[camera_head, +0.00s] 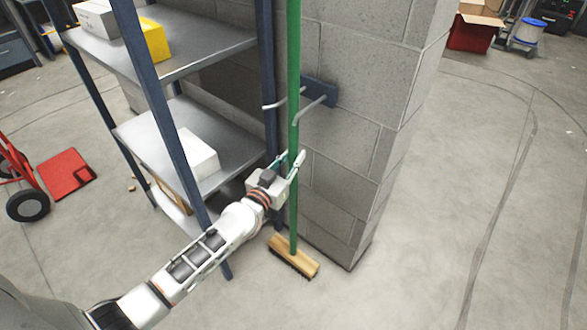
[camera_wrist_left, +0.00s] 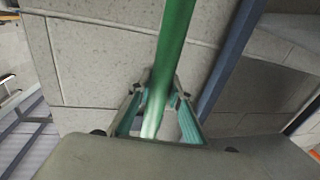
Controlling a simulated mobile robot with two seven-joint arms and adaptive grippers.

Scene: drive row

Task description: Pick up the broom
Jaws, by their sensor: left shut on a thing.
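The broom (camera_head: 293,70) has a long green handle and a wooden head (camera_head: 293,257) with dark bristles. It stands upright against the grey block pillar, head down at the floor. Its handle passes between the two prongs of a blue wall hook (camera_head: 318,92). My left gripper (camera_head: 292,160) is shut on the handle, below the hook and above the head. In the left wrist view the green handle (camera_wrist_left: 174,45) runs between the teal finger pads. My right gripper is not in view.
A blue-framed metal shelf (camera_head: 215,50) with boxes stands close on the left, beside my left arm. The block pillar (camera_head: 380,85) is right behind the broom. A red hand truck (camera_head: 66,174) is at far left.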

